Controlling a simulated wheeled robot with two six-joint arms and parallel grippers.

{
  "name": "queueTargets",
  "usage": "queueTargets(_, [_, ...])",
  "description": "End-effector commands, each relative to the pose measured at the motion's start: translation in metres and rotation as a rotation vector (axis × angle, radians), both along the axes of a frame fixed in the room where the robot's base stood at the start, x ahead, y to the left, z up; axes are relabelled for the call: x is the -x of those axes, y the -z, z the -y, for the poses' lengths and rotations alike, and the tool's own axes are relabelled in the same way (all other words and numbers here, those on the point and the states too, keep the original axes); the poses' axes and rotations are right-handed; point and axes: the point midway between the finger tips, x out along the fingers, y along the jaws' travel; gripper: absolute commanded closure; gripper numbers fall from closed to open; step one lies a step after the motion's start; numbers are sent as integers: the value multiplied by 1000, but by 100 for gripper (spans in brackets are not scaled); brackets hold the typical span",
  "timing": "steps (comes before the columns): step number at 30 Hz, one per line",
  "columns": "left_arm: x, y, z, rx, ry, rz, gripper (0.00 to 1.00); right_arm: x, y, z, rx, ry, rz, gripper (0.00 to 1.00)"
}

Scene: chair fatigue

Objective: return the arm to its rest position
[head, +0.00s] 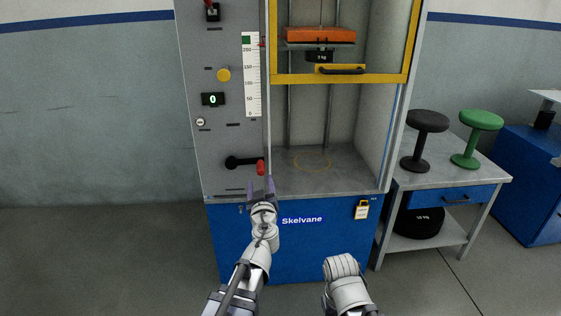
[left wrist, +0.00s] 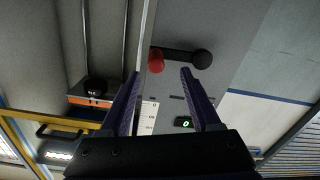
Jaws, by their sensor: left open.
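My left gripper (head: 262,188) is open and empty in front of the machine, just below the red-tipped end of a black lever (head: 243,162). In the left wrist view its two dark purple fingers (left wrist: 160,85) stand apart, with nothing between them. The lever's red knob (left wrist: 156,60) shows beyond the fingertips there, and its black hub (left wrist: 202,59) lies to the right. The knob and fingers look close in the head view, but I see no grip. My right arm (head: 347,285) shows at the bottom centre; its gripper cannot be made out.
The test machine (head: 225,130) has a yellow-framed guard (head: 340,78) raised above an empty chamber floor (head: 320,175). An orange weight (head: 320,35) hangs inside. On the right, a table (head: 455,178) holds a black stool (head: 420,140) and a green stool (head: 475,138). Open floor lies left.

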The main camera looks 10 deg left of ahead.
Motion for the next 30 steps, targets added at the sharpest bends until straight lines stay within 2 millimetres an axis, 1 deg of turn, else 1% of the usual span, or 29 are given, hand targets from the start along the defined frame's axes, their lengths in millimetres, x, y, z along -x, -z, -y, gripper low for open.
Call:
queueTargets(2, [9,9,-3,-16,-55,-50,36,0,0,0,0,0,0,50])
queueTargets(4, [21,26,-7,-40,-119,-141,36,0,0,0,0,0,0,50])
queueTargets(5, [28,35,-8,-51,-146,-194,36,0,0,0,0,0,0,50])
queueTargets(8, [55,75,-4,-90,-201,-424,36,0,0,0,0,0,0,50])
queueTargets(9, [69,92,1,-109,-201,-530,36,0,0,0,0,0,0,50])
queueTargets(11, [91,118,12,-134,-179,-699,36,0,0,0,0,0,0,50])
queueTargets(12, [106,135,21,-152,-146,-811,36,0,0,0,0,0,0,50])
queueTargets(14, [130,156,37,-180,-79,-971,36,0,0,0,0,0,0,50])
queueTargets(15, [146,168,48,-196,-24,-1069,36,0,0,0,0,0,0,50])
queueTargets(17, [168,183,65,-221,67,-1196,36,0,0,0,0,0,0,50])
queueTargets(18, [183,191,76,-235,129,-1272,36,0,0,0,0,0,0,50])
queueTargets(22, [226,207,108,-281,351,-1472,36,0,0,0,0,0,0,50])
queueTargets(27, [280,215,146,-336,673,-1661,36,0,0,0,0,0,0,50])
queueTargets(28, [277,199,144,-335,661,-1656,36,0,-16,0,0,0,0,50])
queueTargets(30, [275,183,144,-333,654,-1652,36,0,-32,0,-1,0,0,50])
